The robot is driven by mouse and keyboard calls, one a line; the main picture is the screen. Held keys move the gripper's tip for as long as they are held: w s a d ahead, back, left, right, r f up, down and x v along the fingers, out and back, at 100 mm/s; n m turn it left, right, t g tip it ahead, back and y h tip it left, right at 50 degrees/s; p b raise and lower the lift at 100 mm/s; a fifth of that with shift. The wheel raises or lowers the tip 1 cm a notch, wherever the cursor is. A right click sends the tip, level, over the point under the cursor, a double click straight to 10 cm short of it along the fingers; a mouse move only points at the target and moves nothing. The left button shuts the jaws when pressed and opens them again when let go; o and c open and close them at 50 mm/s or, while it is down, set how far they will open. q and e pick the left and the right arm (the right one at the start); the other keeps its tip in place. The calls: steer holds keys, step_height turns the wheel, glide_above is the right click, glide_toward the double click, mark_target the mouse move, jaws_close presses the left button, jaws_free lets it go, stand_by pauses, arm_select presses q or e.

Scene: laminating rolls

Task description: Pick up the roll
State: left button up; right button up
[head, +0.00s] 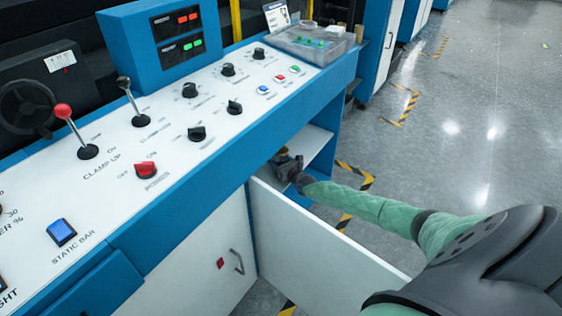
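No roll can be made out in this view. My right arm comes in from the right, and my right gripper (287,163) is at the open side of the cabinet, beside the shelf (312,143). Its fingers are small, dark and partly hidden by the cabinet edge, so I cannot tell whether they are open or hold anything. The inside of the cabinet is mostly hidden under the control panel. My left gripper is not in view.
A white cabinet door (318,245) stands open below my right forearm. The blue-edged control panel (215,140) with levers and knobs overhangs the cabinet. A clear box (312,44) sits at its far end. Grey floor (480,130) is free on the right.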

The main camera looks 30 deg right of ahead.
mark_target(280, 151)
steer(key=r, duration=0.4)
steer(key=shift+s+d+r, duration=0.15)
steer(key=shift+d+r, duration=0.05)
steer(key=s+d+r, duration=0.6)
steer(key=s+d, duration=0.1)
steer(key=d, duration=0.1)
steer(key=shift+s+d+r+b, duration=0.15)
steer(key=shift+s+r+b, duration=0.1)
steer(key=shift+r+b, duration=0.05)
